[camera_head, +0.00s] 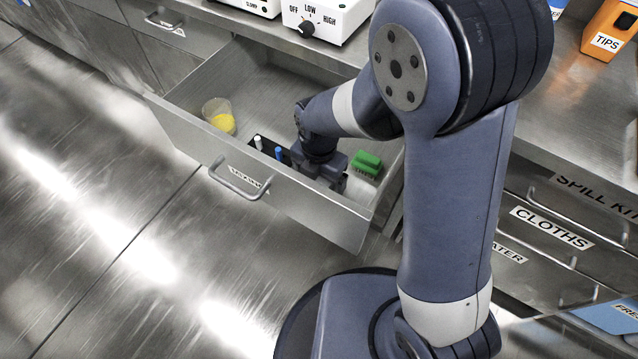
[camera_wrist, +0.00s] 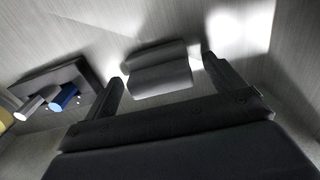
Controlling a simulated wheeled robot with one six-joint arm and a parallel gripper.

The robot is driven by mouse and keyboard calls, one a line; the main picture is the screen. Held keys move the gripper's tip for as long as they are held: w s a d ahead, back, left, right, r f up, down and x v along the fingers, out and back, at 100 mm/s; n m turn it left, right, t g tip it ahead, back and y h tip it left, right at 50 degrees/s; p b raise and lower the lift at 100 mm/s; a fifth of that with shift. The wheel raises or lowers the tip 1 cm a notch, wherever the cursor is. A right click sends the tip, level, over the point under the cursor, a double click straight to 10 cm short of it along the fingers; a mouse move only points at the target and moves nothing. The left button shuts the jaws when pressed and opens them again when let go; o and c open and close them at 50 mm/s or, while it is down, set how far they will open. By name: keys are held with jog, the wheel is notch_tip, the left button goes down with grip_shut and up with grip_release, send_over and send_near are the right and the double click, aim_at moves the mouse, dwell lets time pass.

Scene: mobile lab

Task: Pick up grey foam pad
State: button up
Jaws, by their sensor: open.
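The grey foam pad (camera_wrist: 158,72) lies on the drawer floor in the wrist view, a small grey block between and just beyond my fingertips. My gripper (camera_wrist: 160,75) is open, with one finger on each side of the pad and gaps showing on both sides. I cannot tell how high the fingertips are above the floor. In the head view my gripper (camera_head: 322,176) reaches down into the open drawer (camera_head: 225,170) near its front wall. The pad is mostly hidden there by my gripper and the drawer front.
A dark rack with a white and a blue tube (camera_wrist: 64,97) lies left of my gripper. A green brush (camera_head: 367,163) lies to its right. A cup with yellow contents (camera_head: 219,116) stands farther left in the drawer. The drawer front (camera_head: 255,185) rises close by.

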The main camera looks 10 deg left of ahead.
jog(key=shift+c, duration=0.3)
jog(key=c, duration=1)
